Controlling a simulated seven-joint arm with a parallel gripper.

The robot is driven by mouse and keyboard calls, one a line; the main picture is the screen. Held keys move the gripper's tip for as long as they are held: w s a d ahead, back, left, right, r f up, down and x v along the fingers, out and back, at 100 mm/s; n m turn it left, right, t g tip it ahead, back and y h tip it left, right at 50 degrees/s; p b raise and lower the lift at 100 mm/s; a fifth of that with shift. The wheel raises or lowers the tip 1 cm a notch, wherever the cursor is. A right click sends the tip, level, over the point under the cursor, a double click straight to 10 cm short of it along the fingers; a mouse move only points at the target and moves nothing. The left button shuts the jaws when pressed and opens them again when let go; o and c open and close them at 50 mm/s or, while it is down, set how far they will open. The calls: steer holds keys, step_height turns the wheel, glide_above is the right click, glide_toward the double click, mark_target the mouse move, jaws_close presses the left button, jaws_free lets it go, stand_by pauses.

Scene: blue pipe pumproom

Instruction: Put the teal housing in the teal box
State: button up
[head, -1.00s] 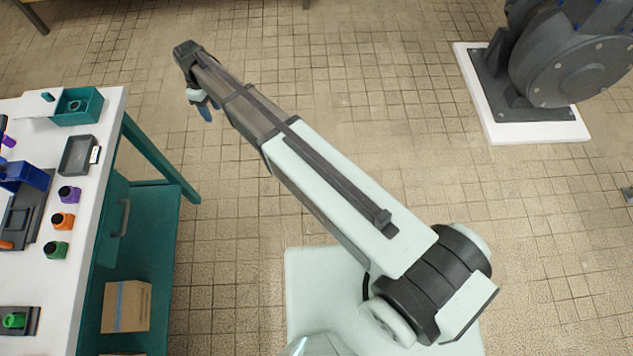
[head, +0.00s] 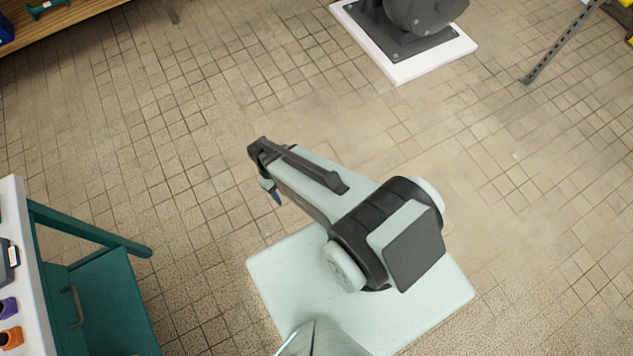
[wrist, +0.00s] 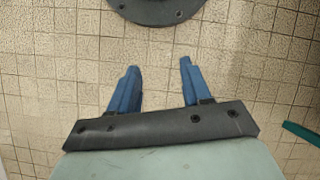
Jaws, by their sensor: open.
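My gripper (wrist: 157,68) is open, with its two blue fingers apart and only tiled floor seen between them. In the head view my gripper (head: 273,193) hangs over the floor to the right of the white-topped bench, pointing down, with its fingers partly hidden by the arm. The teal box is out of view now. I cannot make out the teal housing for certain. A small teal part (head: 46,6) with dark ends lies on a wooden surface at the top left, too cut off to identify.
The white-topped bench (head: 25,250) with its teal frame is at the left edge. On it are a cut-off grey tray (head: 8,256), a purple bottle (head: 8,307) and an orange bottle (head: 10,338). A dark machine (head: 415,20) stands on a white plinth at the top. The floor between is clear.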

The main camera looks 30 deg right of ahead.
steer(key=s+d+m+g, duration=0.1)
steer(key=s+d+m, duration=0.2)
steer(key=s, duration=1.1)
steer(key=d, duration=0.3)
steer(key=shift+f+m+y, duration=0.3)
